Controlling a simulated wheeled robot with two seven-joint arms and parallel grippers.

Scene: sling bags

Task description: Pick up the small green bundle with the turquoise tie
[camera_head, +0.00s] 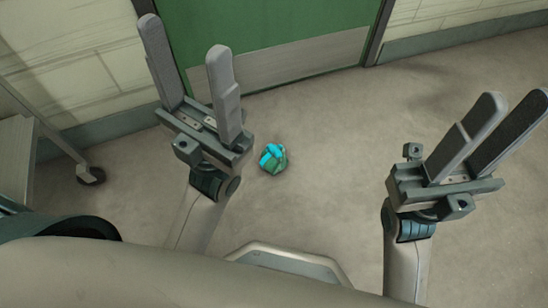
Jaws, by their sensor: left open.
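A small green bundle (273,166) with a bright turquoise tie (270,153) rests on the grey floor, near the middle of the head view. My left gripper (188,58) is raised at the upper left with its two fingers apart and nothing between them. In the picture it is left of the bundle and apart from it. My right gripper (514,104) is raised at the right edge, its fingers apart with nothing seen between them. It is well to the right of the bundle. The bundle is in plain view.
A green door (270,35) with a grey metal kick plate (290,62) stands behind, between pale block walls (70,60). A grey cart or table on a caster (90,174) is at the left edge. The floor (330,150) around the bundle is clear.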

